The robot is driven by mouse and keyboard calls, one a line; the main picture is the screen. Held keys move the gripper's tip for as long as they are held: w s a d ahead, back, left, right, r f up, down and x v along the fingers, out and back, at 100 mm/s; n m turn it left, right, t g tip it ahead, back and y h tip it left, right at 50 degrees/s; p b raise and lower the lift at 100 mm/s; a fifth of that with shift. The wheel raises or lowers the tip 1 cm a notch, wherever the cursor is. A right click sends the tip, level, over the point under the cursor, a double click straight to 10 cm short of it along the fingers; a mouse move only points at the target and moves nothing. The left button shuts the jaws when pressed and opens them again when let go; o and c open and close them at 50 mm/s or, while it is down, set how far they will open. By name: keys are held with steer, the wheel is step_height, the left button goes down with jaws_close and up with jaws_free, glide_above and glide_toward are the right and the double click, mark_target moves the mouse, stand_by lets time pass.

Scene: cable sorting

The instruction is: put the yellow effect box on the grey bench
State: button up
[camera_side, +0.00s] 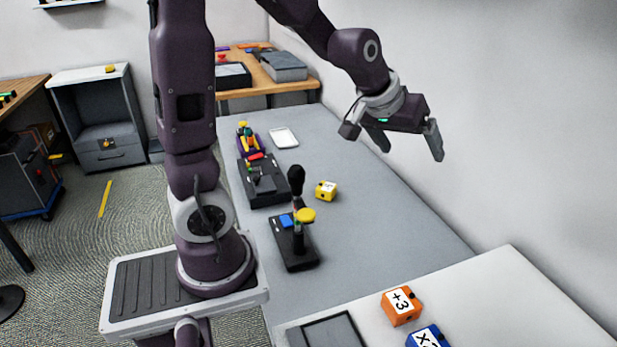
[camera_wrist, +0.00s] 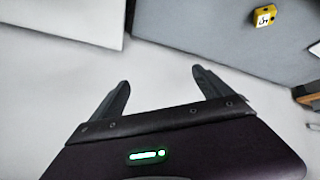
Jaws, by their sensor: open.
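The yellow effect box (camera_side: 326,191) is a small cube with a white marked face. It sits on the grey bench (camera_side: 390,235), to the right of the black devices. In the wrist view the yellow box (camera_wrist: 264,16) shows at the top right on the grey bench surface (camera_wrist: 205,35). My gripper (camera_side: 410,147) is open and empty, high above the bench near the wall, up and to the right of the box. In the wrist view my gripper (camera_wrist: 163,85) has its fingers spread with nothing between them.
A white surface at the front right holds an orange box (camera_side: 401,306) and a blue box (camera_side: 427,338). Black devices, a microphone (camera_side: 296,180) and a white tray (camera_side: 284,138) stand on the bench. The bench's right side is clear.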

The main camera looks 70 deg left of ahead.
steer(key=s+d+r+m, duration=0.1)
steer(key=s+d+m, duration=0.2)
steer(key=s, duration=0.8)
steer(key=s+d+r+m+g+h, duration=0.1)
steer(key=s+d, duration=0.4)
steer(key=s, duration=0.7)
steer(key=r+m, duration=0.1)
steer(key=m, duration=0.1)
steer(key=shift+d+r+m+g+h, duration=0.3)
steer(key=shift+d, duration=0.1)
